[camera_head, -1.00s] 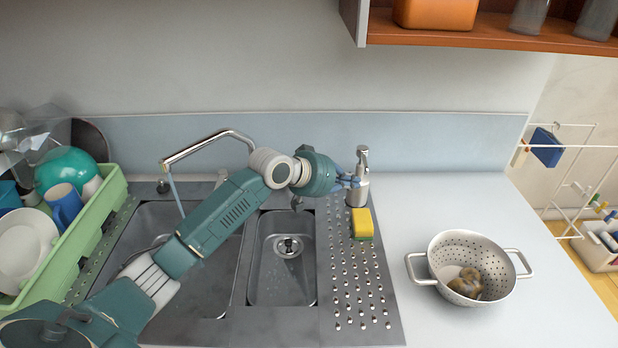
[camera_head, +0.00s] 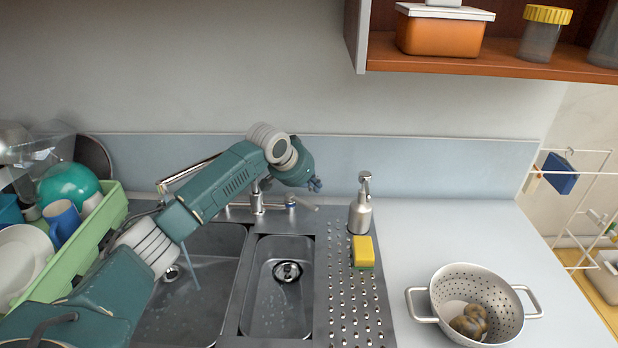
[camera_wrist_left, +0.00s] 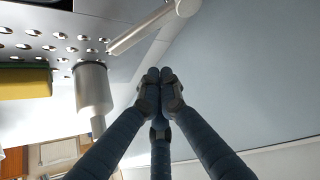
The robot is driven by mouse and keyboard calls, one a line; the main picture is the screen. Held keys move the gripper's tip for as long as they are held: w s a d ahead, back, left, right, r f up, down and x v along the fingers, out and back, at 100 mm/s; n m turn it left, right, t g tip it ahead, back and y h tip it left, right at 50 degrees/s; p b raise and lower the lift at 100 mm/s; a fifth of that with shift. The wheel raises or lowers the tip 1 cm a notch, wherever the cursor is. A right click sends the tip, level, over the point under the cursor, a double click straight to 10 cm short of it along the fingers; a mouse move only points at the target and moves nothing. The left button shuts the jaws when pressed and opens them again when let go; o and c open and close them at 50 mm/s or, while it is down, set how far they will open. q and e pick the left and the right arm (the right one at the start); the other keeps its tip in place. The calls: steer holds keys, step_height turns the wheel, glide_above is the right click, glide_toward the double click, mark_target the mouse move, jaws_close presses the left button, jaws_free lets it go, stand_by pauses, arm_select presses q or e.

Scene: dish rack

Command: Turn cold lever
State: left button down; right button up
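The cold lever (camera_head: 303,203) is a short grey handle with a blue mark, pointing right beside the faucet base (camera_head: 257,198) behind the sinks. My left gripper (camera_head: 315,184) is just above and behind the lever in the head view; contact cannot be told. In the left wrist view its fingers (camera_wrist_left: 160,78) are together at the tips, with nothing between them. A grey rod with a rounded end, seemingly the lever (camera_wrist_left: 148,28), lies beyond the fingertips there, apart from them in the picture. My left arm hides part of the faucet spout (camera_head: 190,170). My right gripper is not in view.
A soap dispenser (camera_head: 361,205) and yellow sponge (camera_head: 363,252) stand right of the lever. A colander (camera_head: 487,282) is on the right counter. A green dish rack (camera_head: 85,245) stands left. A shelf (camera_head: 480,62) overhangs at upper right. A pale thin streak shows over the left sink.

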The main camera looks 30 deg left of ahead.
mark_target(301, 202)
arm_select(q)
steer(key=x, duration=0.3)
steer(key=shift+w+d, duration=0.1)
steer(key=shift+w+f+p, duration=0.2)
steer(key=shift+f+p, duration=0.1)
steer(key=shift+p, duration=0.05)
steer(key=s, duration=0.1)
steer(key=s+p, duration=0.1)
steer(key=s, duration=0.1)
steer(key=shift+a+r+p, duration=0.15)
steer(key=shift+a+p, duration=0.15)
steer(key=shift+a, duration=0.05)
steer(key=shift+s, duration=0.55)
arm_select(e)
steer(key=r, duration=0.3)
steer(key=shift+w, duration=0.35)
arm_select(q)
steer(key=shift+p, duration=0.3)
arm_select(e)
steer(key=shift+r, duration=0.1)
